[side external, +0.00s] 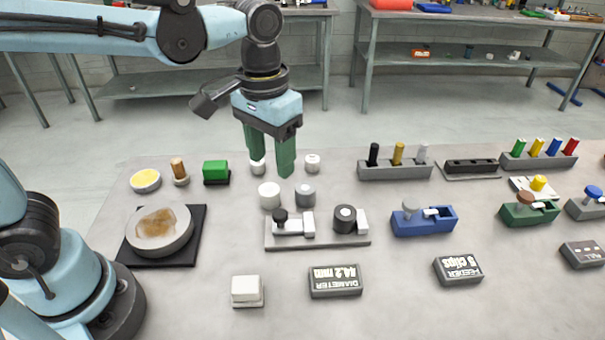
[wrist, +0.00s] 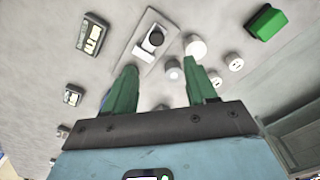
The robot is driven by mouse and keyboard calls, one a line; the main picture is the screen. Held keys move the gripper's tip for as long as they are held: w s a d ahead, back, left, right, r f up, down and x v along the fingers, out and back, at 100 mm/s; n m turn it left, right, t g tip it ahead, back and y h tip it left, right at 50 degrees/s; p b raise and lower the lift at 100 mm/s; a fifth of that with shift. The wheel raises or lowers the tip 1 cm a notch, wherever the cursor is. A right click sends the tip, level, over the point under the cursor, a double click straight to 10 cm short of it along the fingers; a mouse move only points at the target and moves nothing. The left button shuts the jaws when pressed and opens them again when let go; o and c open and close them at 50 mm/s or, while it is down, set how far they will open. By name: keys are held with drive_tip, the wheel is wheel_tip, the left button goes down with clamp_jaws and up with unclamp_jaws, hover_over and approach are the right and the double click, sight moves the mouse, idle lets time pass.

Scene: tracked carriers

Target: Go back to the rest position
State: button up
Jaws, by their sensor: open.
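My gripper (side external: 271,158) has green fingers and hangs above the table, fingers pointing down. It is open and empty. In the wrist view the two green fingers of my gripper (wrist: 158,80) stand apart with nothing held between them. Below and around it are small white and grey cylinders: a white cylinder (side external: 269,195), a grey cylinder (side external: 305,196) and a white one (side external: 312,163) to the right. Another white piece (side external: 258,168) is partly hidden by a finger.
A grey fixture (side external: 318,240) with a black roller stands in front. A green block (side external: 216,170) and a round dish (side external: 159,228) are at left. Blue (side external: 424,221) and green (side external: 529,212) holders and peg racks (side external: 395,171) stand at right. Labelled boxes (side external: 335,281) lie nearer the front.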

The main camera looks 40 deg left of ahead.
drive_tip(key=s+a+f+t, duration=0.2)
drive_tip(key=s+a+t, duration=0.1)
drive_tip(key=a+t, duration=0.4)
drive_tip(key=shift+a+f, duration=0.2)
drive_tip(key=shift+a, duration=0.95)
